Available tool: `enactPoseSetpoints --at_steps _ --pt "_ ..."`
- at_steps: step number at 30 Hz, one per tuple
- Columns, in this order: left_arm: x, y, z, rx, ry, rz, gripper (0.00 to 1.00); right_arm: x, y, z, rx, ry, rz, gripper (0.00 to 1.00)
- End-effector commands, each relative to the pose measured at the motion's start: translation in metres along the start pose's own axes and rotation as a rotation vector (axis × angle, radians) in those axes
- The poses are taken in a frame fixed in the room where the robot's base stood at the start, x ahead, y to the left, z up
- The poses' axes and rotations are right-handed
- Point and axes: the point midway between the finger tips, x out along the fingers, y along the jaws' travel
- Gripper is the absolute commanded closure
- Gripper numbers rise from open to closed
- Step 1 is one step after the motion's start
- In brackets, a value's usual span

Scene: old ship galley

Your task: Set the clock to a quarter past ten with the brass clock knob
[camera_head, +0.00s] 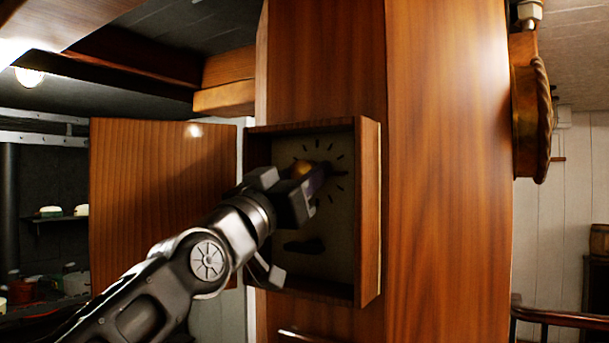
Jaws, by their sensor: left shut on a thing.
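The brass clock knob (301,167) shows as a gold round shape near the middle of the marks. My left gripper (305,181) reaches into the box from the lower left and is shut on the brass clock knob. The gripper covers the left part of the dial and part of the knob. I cannot read the hands' positions. My right gripper is not in view.
A wooden door (160,200) stands open to the left of the box. A copper vessel (526,110) hangs to the right of the post. A wooden rail (560,318) is at lower right.

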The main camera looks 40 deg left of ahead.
Motion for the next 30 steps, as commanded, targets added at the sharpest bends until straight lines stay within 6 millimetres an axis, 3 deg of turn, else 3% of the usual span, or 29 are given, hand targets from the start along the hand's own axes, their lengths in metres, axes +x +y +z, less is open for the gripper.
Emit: enactPoseSetpoints --at_steps 12,13,21,30 --pt "0.0001 -0.0001 -0.0003 -0.043 0.0 -0.018 1.0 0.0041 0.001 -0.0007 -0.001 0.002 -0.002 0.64" --pt "0.0001 -0.0001 -0.0004 -0.043 0.0 -0.018 0.62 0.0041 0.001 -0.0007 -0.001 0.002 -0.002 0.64" --pt "0.0001 -0.0002 -0.0002 -0.042 0.0 -0.018 0.41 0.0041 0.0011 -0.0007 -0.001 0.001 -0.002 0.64" --pt "-0.0027 -0.0004 0.0004 -0.041 0.001 -0.018 0.41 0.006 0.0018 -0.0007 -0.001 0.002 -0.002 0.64"
